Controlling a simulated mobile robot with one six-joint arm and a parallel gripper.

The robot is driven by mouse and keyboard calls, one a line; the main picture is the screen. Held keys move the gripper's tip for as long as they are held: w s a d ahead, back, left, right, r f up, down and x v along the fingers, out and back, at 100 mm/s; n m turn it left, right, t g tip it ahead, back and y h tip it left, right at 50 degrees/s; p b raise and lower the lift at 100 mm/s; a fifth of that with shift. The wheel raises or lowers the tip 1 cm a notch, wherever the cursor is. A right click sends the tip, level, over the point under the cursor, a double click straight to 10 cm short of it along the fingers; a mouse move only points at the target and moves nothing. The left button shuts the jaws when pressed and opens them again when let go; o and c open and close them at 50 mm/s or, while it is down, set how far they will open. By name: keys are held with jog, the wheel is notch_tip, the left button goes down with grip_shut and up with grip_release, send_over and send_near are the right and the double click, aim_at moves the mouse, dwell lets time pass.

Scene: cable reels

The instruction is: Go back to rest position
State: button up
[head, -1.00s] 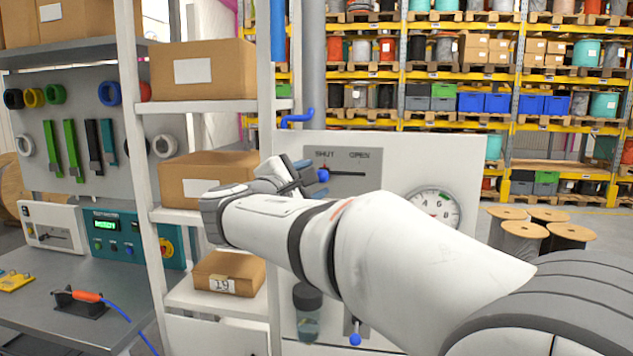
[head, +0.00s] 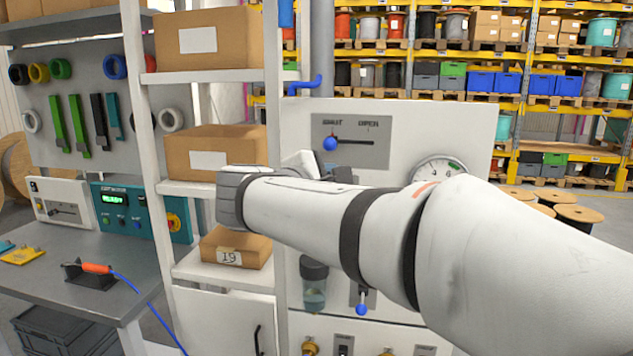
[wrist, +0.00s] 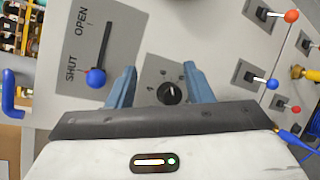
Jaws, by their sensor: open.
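My gripper (wrist: 158,88) shows in the wrist view with its two blue fingers apart and nothing between them. It faces the white panel (wrist: 215,45), and a black rotary knob (wrist: 172,93) shows beyond the gap between the fingers. In the head view my arm crosses in front of the panel and hides most of the gripper. The slider with the blue ball (head: 330,143) sits at the SHUT end of its slot; it also shows in the wrist view (wrist: 96,78), left of the fingers and apart from them.
A shelf unit (head: 150,190) with cardboard boxes (head: 215,152) stands close left of the arm. A workbench (head: 75,270) is at the far left. A blue pipe handle (head: 305,86) sticks out at the panel's top. A gauge (head: 437,170) is partly behind my arm. Reels stand at the right.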

jog(key=s+d+f+m+g+y, duration=0.1)
jog(key=s+d+f+m+g, duration=0.35)
jog(key=d+f, duration=0.45)
jog(key=s+d+f+m+g+y, duration=0.2)
jog(key=s+f+m+y, duration=0.2)
jog(key=s+f+m, duration=0.2)
jog(key=s+d+f+m+g+y, duration=0.1)
jog(key=s+f+m+g+y, duration=0.1)
jog(key=s+f+m, duration=0.4)
jog(key=s+f+y, duration=0.1)
jog(key=s+f, duration=0.4)
jog(key=shift+s+d+f+g+y, duration=0.15)
jog(key=shift+s+d+g+y, duration=0.2)
jog(key=shift+s+d+y, duration=0.05)
